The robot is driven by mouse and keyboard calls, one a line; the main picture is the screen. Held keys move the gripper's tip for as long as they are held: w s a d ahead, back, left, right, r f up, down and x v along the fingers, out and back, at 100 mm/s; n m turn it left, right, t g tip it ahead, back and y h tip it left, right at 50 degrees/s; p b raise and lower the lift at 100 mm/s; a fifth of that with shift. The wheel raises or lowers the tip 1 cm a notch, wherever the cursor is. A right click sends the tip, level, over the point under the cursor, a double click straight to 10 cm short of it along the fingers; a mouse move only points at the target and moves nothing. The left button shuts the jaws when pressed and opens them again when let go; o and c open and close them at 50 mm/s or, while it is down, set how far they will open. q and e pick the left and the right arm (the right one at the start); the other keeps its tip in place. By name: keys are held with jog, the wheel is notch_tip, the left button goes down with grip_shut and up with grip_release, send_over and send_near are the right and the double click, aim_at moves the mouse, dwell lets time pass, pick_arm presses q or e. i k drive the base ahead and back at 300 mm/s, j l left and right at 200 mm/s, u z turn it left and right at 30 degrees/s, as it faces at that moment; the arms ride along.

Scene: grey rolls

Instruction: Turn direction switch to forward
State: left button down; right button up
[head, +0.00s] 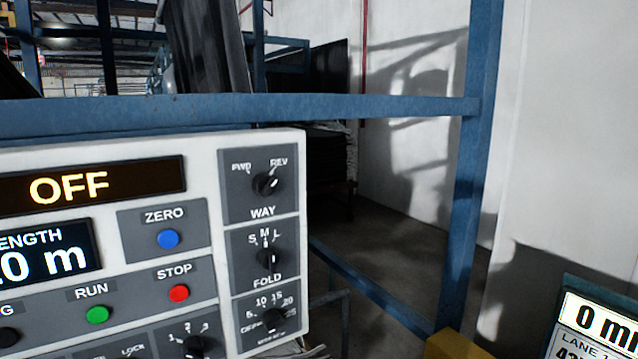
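The direction switch (266,185) is a black rotary knob at the top right of a white control panel (262,142). It is labelled WAY below, with FWD at its upper left and REV at its upper right. Its pale pointer mark leans to the upper right, toward REV. Neither of my grippers shows in the head view, and nothing touches the knob.
Below the switch are the FOLD knob (270,257) and another dial (275,319). To their left are the blue ZERO button (168,239), red STOP button (179,293) and green RUN button (97,314). A blue frame post (474,170) stands at right.

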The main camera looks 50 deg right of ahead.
aim_at(263, 185)
jog(key=z, duration=1.4)
